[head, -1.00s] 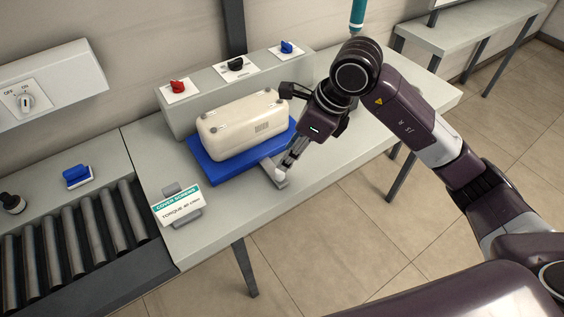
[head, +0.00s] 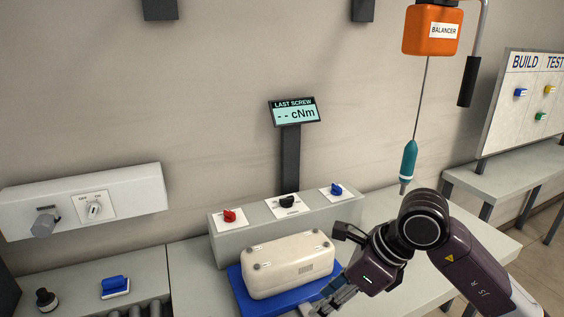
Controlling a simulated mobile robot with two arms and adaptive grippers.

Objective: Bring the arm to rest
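My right arm comes in from the right, and its gripper (head: 330,268) is at the right end of a cream monitor housing (head: 290,264). The fingers are spread apart, one by the housing's upper right and one low near the picture's bottom edge. I cannot tell whether a finger touches the housing. The housing lies on a blue mat (head: 238,290) on the grey bench, its lower edge partly cropped. My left gripper is not in view.
A grey box with red (head: 230,216), black (head: 287,202) and blue (head: 336,189) knobs stands behind the housing. A teal screwdriver (head: 408,164) hangs from an orange balancer (head: 432,32) just above my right arm. A display (head: 295,111) reads "-- cNm".

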